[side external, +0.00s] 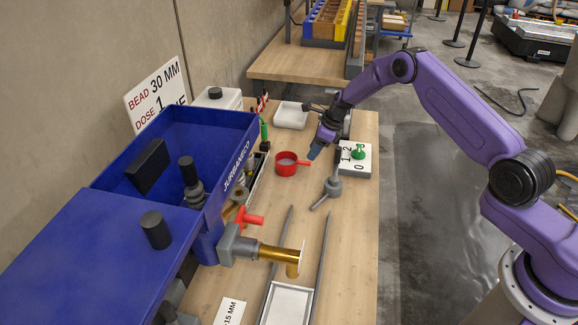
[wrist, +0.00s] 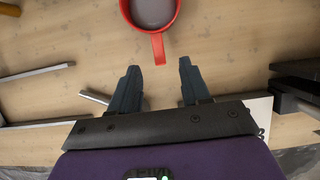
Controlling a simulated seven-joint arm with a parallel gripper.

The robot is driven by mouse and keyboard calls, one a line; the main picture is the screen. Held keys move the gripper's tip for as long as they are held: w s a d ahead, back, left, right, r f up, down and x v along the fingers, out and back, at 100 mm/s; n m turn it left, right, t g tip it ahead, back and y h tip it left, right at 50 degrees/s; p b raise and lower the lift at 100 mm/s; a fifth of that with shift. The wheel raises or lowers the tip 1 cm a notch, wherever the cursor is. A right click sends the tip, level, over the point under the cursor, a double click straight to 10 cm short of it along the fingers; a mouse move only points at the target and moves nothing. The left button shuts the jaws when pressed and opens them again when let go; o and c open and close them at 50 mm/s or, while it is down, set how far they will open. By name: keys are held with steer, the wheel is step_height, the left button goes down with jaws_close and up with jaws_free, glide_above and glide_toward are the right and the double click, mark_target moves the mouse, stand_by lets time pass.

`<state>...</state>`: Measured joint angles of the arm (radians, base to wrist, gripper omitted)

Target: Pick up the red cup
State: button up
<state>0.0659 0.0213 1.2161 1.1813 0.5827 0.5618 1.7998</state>
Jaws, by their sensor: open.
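The red cup (side external: 286,163) is a small scoop with a straight handle, standing on the wooden table with grey material inside. Its handle points right, toward my gripper (side external: 313,153), in the side external view. In the wrist view the red cup (wrist: 158,33) is at the top, cut off by the edge, with its handle pointing down between my fingers. My gripper (wrist: 157,78) is open and empty there, its dark fingertips on either side of the handle's end. I cannot tell the height gap between fingers and handle.
A blue hopper (side external: 225,150) stands left of the cup, with a brass spout (side external: 280,254) in front. A white block with a green knob (side external: 358,153) and a grey fitting (side external: 333,186) are at right. A white tray (side external: 291,115) lies behind. Bare table surrounds the cup's front.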

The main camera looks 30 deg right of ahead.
mark_target(307, 162)
steer(key=shift+x, duration=2.65)
steer(key=shift+s, duration=0.1)
jaws_close()
